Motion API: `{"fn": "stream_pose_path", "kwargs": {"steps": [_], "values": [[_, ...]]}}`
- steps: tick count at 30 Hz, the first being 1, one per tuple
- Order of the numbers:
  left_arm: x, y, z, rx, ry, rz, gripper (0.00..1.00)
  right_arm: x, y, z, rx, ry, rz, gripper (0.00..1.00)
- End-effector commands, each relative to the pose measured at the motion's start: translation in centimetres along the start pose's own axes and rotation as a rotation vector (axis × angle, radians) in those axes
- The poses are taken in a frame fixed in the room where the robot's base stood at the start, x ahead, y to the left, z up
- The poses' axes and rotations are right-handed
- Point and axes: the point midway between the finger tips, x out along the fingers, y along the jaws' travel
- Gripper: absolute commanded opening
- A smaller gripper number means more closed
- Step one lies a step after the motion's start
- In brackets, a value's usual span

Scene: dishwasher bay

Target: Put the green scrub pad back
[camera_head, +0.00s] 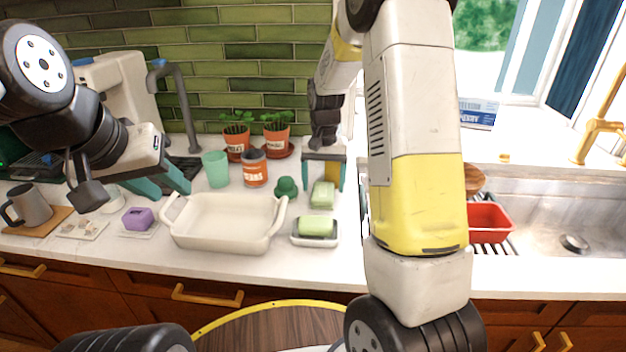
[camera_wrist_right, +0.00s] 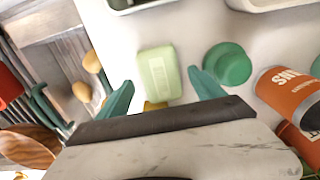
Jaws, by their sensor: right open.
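A pale green pad (camera_head: 322,195) lies on the counter right of a small dark green knobbed item. My right gripper (camera_head: 324,185) is open just behind and above it, pointing down. In the right wrist view the pale green pad (camera_wrist_right: 159,72) lies between and beyond the open fingertips (camera_wrist_right: 160,80), not gripped. A yellow piece (camera_wrist_right: 155,106) shows at its near edge. A second light green block (camera_head: 316,226) rests in a shallow pale dish (camera_head: 315,242) in front of it. I cannot tell for certain which is the scrub pad. My left gripper (camera_head: 167,190) is open and empty above the counter at left.
A large cream baking dish (camera_head: 222,238) stands left of the pads. The dark green item (camera_head: 286,187), an orange can (camera_head: 254,170), a teal cup (camera_head: 215,168) and potted plants (camera_head: 277,132) stand nearby. A purple sponge (camera_head: 138,218) is at left, a red container (camera_head: 489,222) at the sink.

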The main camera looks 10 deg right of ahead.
Motion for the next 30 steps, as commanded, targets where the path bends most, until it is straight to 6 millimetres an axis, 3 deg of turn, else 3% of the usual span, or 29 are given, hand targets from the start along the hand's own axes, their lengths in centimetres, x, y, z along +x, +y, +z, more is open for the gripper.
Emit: {"fn": "stream_pose_path", "kwargs": {"steps": [3,9,16,19,23,30], "values": [[0.0,0.0,0.0,0.000,0.000,0.000,0.36,-2.9,-0.1,-0.1,0.000,0.006,-0.002,0.78],[0.0,0.0,0.0,0.000,0.000,0.000,0.36,-6.8,-0.1,0.0,-0.001,0.003,-0.002,0.78],[0.0,0.0,0.0,0.000,0.000,0.000,0.36,-9.1,0.0,0.1,-0.002,0.003,-0.004,0.78],[0.0,0.0,0.0,0.000,0.000,0.000,0.36,-10.6,0.3,1.1,-0.014,0.023,-0.027,0.78],[0.0,0.0,0.0,0.000,0.000,0.000,0.36,-13.8,1.1,4.2,-0.055,0.086,-0.092,0.78],[0.0,0.0,0.0,0.000,0.000,0.000,0.36,-18.9,2.9,13.0,-0.174,0.262,-0.208,0.78]]}}
